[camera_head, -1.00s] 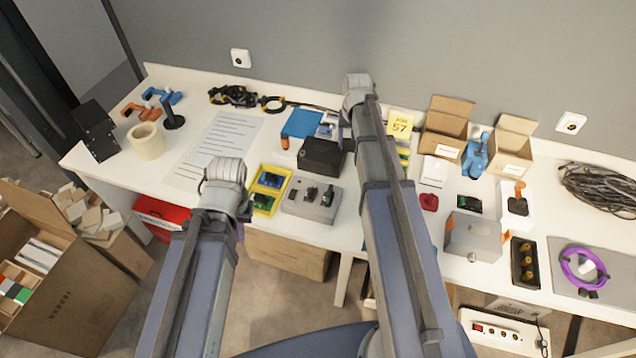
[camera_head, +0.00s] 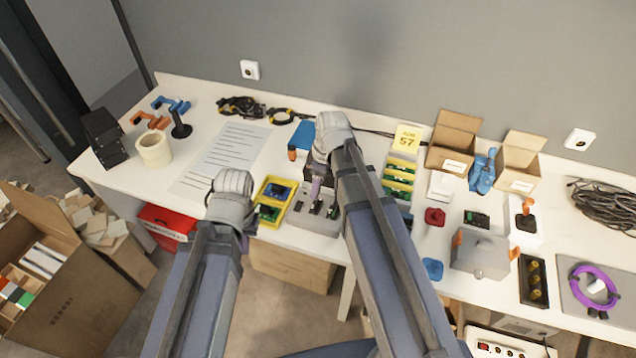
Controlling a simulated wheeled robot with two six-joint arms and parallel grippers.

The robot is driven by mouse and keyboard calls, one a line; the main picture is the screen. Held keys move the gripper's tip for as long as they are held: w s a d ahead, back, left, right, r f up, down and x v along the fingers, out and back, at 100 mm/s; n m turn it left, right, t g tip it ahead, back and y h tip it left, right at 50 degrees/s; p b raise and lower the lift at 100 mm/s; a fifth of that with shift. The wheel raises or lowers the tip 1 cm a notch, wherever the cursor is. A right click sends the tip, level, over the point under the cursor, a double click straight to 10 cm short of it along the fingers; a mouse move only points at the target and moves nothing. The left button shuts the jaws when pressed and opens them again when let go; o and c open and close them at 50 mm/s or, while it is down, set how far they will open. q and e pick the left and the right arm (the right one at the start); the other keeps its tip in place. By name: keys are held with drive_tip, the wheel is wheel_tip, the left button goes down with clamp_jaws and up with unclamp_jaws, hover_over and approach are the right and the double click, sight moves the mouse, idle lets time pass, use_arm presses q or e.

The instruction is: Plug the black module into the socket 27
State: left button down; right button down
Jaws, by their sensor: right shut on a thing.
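A grey socket block (camera_head: 309,219) stands near the front edge of the table, with several small black parts upright on its top. No socket number can be read. My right gripper (camera_head: 316,190) points down over this block. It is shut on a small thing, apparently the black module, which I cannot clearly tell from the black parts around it. Whether it is seated or just above the block cannot be told. My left gripper (camera_head: 246,226) hangs left of the yellow bins, with its fingers mostly hidden behind its own wrist.
Yellow bins (camera_head: 288,179) with circuit boards stand just left of the block, and more yellow bins (camera_head: 387,195) stand right of it. A dark box (camera_head: 321,171) is partly hidden behind my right wrist. A yellow card (camera_head: 408,139) reads 57. The paper sheet (camera_head: 236,148) lies flat at left.

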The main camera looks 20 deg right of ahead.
drive_tip(key=shift+f, duration=0.1)
drive_tip(key=b, duration=0.6)
hover_over(316, 205)
drive_tip(key=f, duration=0.5)
drive_tip(key=shift+s+d+f, duration=0.2)
drive_tip(key=shift+d+f, duration=0.05)
drive_tip(key=shift+f+b, duration=0.45)
drive_tip(key=shift+f, duration=0.15)
idle(1.6)
unclamp_jaws()
drive_tip(key=shift+r, duration=0.1)
idle(0.4)
drive_tip(key=r+p, duration=0.5)
drive_tip(key=d+r+p, duration=0.1)
drive_tip(key=r+p, duration=0.1)
drive_tip(key=p, duration=0.1)
drive_tip(key=shift+s+r, duration=0.35)
